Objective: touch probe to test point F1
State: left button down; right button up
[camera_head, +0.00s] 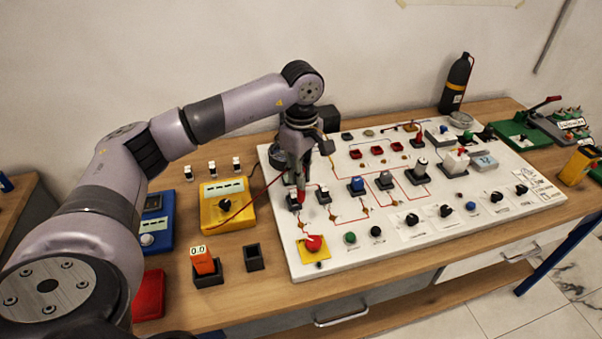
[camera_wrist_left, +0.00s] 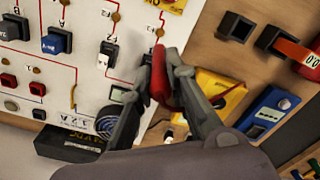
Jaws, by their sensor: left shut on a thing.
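My left gripper (camera_head: 301,183) is shut on a red probe (camera_head: 301,196), over the left part of the white panel (camera_head: 304,262). In the left wrist view, the gripper (camera_wrist_left: 165,92) has the red probe (camera_wrist_left: 161,72) between its fingers. The probe's tip end points toward a copper-coloured test point (camera_wrist_left: 160,32) on a red line, with a small gap in that picture. I cannot read which point is F1, nor tell the tip's height above the panel. A thin red lead runs toward the yellow meter (camera_head: 211,216). My right gripper is not in view.
A blue meter (camera_head: 155,240), an orange device in a black holder (camera_head: 205,264) and an empty black holder (camera_head: 254,257) stand left of the panel. Switches and knobs crowd the panel, with a red emergency button (camera_head: 313,243) at front left. A black bottle (camera_head: 456,85) stands behind.

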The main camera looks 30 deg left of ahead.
aim_at(301, 200)
pick_arm(q)
jog(key=shift+f+b, duration=0.6)
jog(key=shift+f, duration=0.3)
notch_tip(301, 200, down, 4)
jog(key=b, duration=0.3)
jog(key=shift+f+b, duration=0.65)
jog(key=shift+f, duration=0.2)
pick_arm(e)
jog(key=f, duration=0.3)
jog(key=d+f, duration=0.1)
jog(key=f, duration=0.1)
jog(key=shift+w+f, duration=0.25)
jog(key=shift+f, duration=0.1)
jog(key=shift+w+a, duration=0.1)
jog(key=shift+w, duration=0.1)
pick_arm(q)
jog(key=shift+r, duration=0.15)
jog(key=shift+r, duration=0.25)
jog(key=shift+r+p, duration=2.5)
jog(key=shift+r, duration=1.2)
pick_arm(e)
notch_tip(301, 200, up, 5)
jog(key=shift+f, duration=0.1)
